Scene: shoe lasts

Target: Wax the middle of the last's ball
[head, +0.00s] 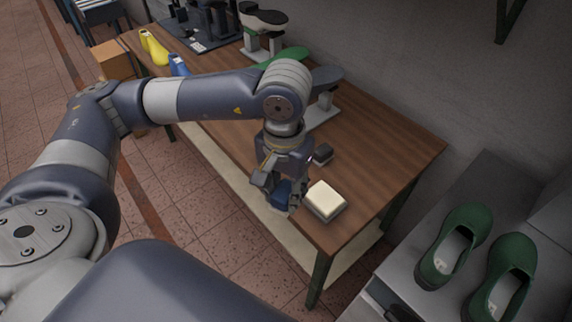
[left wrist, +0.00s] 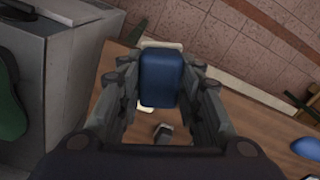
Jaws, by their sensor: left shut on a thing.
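My left gripper (head: 279,195) is shut on a blue block (head: 283,192). The block also shows between the fingers in the left wrist view (left wrist: 160,77). The gripper is above the front end of the wooden table, just left of a cream-topped block (head: 326,199), which looks like wax. The cream block is partly hidden behind the held block in the left wrist view (left wrist: 147,104). A grey-blue last (head: 327,77) is on a stand behind my left arm, partly hidden by it. A green last (head: 284,57) lies beyond it. My right gripper is not in view.
A small dark block (head: 322,154) lies on the table (head: 385,150) behind the gripper. Yellow (head: 153,47) and blue (head: 178,65) lasts and another stand (head: 262,28) are farther back. Green clogs (head: 455,245) sit on a grey cabinet at right. The table's right side is clear.

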